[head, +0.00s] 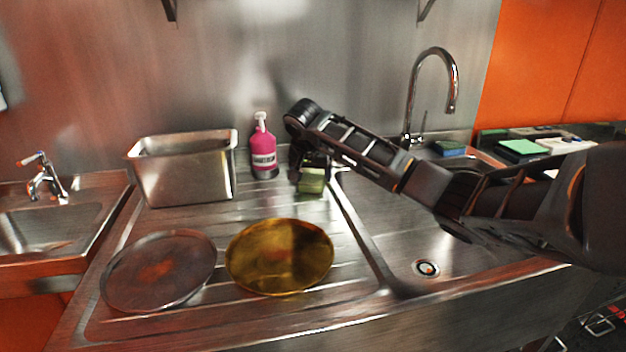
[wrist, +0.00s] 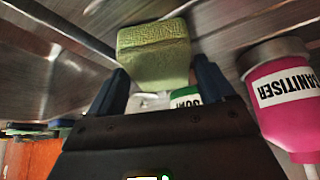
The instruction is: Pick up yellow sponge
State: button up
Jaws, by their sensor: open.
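The yellow sponge (head: 312,183) looks yellow-green and sits on the ribbed steel drainboard, right of the pink sanitiser bottle. It also shows large in the wrist view (wrist: 153,50), at the top centre. My gripper (wrist: 160,68) is open, with one dark finger at each side of the sponge's near end. The sponge lies at or just beyond the fingertips; I cannot tell whether they touch it. In the head view my gripper (head: 310,160) is above and behind the sponge, partly hidden by my arm.
The pink sanitiser bottle (head: 263,148) stands close left of the sponge. A green-labelled container (wrist: 186,97) shows behind my fingers. A steel bin (head: 185,172), a grey plate (head: 160,270) and a golden plate (head: 280,257) share the drainboard. The sink basin (head: 460,240) is right.

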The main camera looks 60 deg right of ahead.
jog(key=shift+d+f, duration=0.2)
jog(key=shift+f, duration=0.25)
jog(key=c, duration=0.8)
jog(key=shift+r, duration=0.15)
